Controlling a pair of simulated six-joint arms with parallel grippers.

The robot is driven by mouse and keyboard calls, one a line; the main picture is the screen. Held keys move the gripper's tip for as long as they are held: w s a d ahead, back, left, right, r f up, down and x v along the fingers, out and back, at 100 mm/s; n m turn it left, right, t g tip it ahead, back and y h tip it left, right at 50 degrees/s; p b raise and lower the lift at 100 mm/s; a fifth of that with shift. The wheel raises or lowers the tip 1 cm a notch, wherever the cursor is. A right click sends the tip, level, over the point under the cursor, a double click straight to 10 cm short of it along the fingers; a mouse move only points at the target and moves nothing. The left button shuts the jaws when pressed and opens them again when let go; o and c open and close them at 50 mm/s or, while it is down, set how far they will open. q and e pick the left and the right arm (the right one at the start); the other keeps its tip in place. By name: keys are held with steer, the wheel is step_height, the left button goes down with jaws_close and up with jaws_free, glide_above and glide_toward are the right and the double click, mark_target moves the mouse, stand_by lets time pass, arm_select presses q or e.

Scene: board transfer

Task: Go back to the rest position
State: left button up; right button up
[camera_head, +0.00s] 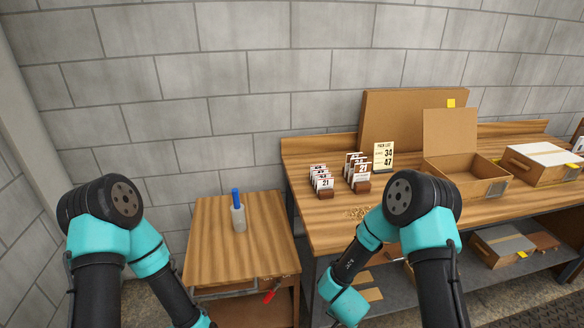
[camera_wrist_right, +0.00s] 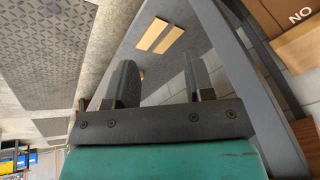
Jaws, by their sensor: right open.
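My right gripper (camera_wrist_right: 158,85) shows in the right wrist view, with its two dark fingers spread apart and nothing between them. In the head view my right arm bends down in front of the workbench (camera_head: 325,232), and its gripper is hidden or out of frame. My left arm comes in at the left and bends down past the bottom edge, so its gripper is not seen. Two racks of numbered cards, a left one (camera_head: 322,180) and a right one (camera_head: 358,170), stand on the workbench beside a pick list sign (camera_head: 383,156).
An open cardboard box (camera_head: 465,180) and a white-topped box (camera_head: 545,155) stand on the workbench's right part. A bottle with a blue top (camera_head: 238,215) stands on the small side table (camera_head: 210,250). A red-handled item (camera_head: 271,294) is at its front. Flat wooden pieces (camera_wrist_right: 160,38) lie below the right gripper.

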steer(key=s+d+n+g+y, duration=0.1)
steer(key=s+d+n+y, duration=0.1)
steer(key=s, duration=0.5)
steer(key=s+d+n+g+y, duration=0.1)
steer(key=s+d+n+g, duration=0.1)
steer(key=s, duration=0.6)
steer(key=d+n, duration=0.1)
steer(key=d, duration=0.1)
steer(key=shift+s+d+f+g+y, duration=0.2)
steer(key=shift+d+g+y, duration=0.1)
steer(key=shift+d+y, duration=0.1)
stand_by(2.1)
